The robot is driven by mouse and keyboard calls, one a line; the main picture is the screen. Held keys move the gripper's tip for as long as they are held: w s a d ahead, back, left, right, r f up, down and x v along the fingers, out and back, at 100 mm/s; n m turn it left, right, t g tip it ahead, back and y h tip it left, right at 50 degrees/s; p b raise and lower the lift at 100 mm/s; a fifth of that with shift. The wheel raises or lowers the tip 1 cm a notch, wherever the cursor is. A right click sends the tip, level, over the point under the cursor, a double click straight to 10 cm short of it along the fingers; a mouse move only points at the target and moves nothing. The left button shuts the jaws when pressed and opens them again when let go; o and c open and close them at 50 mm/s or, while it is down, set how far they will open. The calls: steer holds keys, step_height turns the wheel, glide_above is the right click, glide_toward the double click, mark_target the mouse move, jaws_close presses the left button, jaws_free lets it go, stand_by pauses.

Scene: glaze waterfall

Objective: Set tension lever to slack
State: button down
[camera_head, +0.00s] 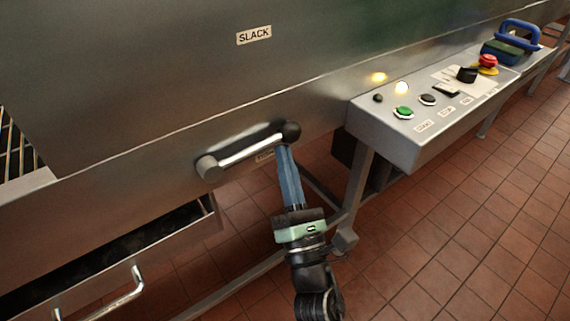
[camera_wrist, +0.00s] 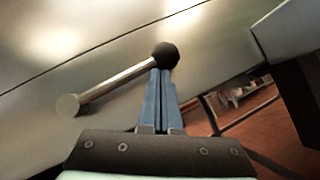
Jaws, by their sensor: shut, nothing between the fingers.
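The tension lever (camera_head: 250,149) is a silver rod with a round grey pivot (camera_head: 208,167) at its left and a black ball knob (camera_head: 290,131) at its right. It slants up to the right on the steel machine's side. My gripper (camera_head: 284,150) has blue fingers, shut and empty, with tips just under the knob. In the wrist view, the fingertips (camera_wrist: 161,73) reach the underside of the knob (camera_wrist: 165,55); I cannot tell whether they touch.
A control box (camera_head: 395,143) with a green button (camera_head: 403,112), a red emergency knob (camera_head: 488,61) and lit lamps juts out at the right. A drawer with a metal handle (camera_head: 128,295) is at the lower left. Tiled floor (camera_head: 440,230) is clear at the lower right.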

steer(key=shift+w+d+r+n+y+b, duration=0.1)
steer(key=shift+r+n+y+b, duration=0.5)
steer(key=shift+n, duration=0.25)
steer(key=shift+d+r+n+y+b, duration=0.1)
steer(key=shift+r+n+y+b, duration=0.25)
steer(key=shift+n+y, duration=0.45)
steer(key=shift+s+a+r+n+g+y+b, duration=0.6)
steer(key=shift+r+n+g+y+b, duration=1.25)
steer(key=shift+n, duration=1.85)
steer(key=shift+s+a+r+n+g+y+b, duration=0.6)
steer(key=shift+r+n+g+y+b, duration=1.25)
steer(key=shift+n, duration=1.9)
steer(key=shift+s+a+r+n+g+y+b, duration=0.3)
steer(key=shift+a+r+n+g+y+b, duration=0.55)
steer(key=shift+r+n+g+y+b, duration=1.9)
step_height(320, 180, down, 2)
steer(key=n+p, duration=0.1)
steer(key=n+h+p, duration=0.1)
steer(key=p, duration=0.1)
steer(key=shift+a+f+t, duration=0.1)
steer(key=shift+f+t, duration=0.1)
steer(key=shift+t, duration=0.05)
steer(key=shift+f, duration=0.1)
